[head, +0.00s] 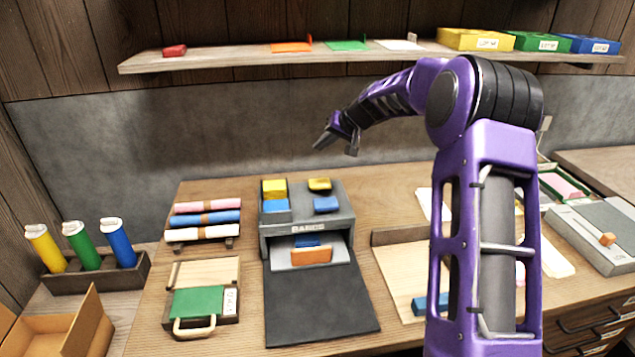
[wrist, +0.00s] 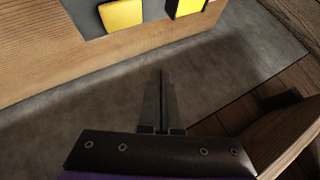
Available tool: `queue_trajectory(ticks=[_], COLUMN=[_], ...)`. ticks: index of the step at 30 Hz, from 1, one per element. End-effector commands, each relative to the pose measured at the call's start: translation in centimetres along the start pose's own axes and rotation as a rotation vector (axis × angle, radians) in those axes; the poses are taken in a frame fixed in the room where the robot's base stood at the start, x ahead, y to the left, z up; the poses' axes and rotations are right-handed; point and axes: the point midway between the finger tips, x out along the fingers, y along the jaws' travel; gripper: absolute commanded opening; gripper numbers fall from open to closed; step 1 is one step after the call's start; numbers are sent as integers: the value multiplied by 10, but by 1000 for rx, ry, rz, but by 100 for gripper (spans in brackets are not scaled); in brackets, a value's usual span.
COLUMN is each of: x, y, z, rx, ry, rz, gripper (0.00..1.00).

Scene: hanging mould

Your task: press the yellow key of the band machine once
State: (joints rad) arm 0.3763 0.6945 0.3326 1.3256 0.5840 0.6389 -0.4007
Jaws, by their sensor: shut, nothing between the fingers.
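The grey band machine (head: 312,228) stands on the wooden bench, with "BANDS" lettered on its front. Its top carries a yellow block (head: 274,187) at the back left and a second yellow piece (head: 319,184) at the back right, with blue pieces in front of both. I cannot tell for certain which yellow piece is the key. Two yellow pieces show at the top edge of the wrist view, left (wrist: 122,14) and right (wrist: 188,7). My gripper (head: 323,142) is above and behind the machine, apart from it. Its fingers (wrist: 161,75) are shut and empty.
An orange and a blue piece lie in the machine's front opening, above a dark mat (head: 318,305). Rolled bands (head: 206,220) sit on a rack to the left. A shelf (head: 225,60) runs along the wall above. A wooden tray (head: 405,275) lies right.

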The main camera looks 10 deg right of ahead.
Motion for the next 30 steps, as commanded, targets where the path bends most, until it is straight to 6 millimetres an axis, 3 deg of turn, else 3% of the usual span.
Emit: queue_trajectory(ticks=[11,24,30], x=[10,55,62], y=[8,40,45], z=[8,40,45], rx=[-1,-3,-3], ry=[-1,1,1], rz=[1,1,1], gripper=[0,0,0])
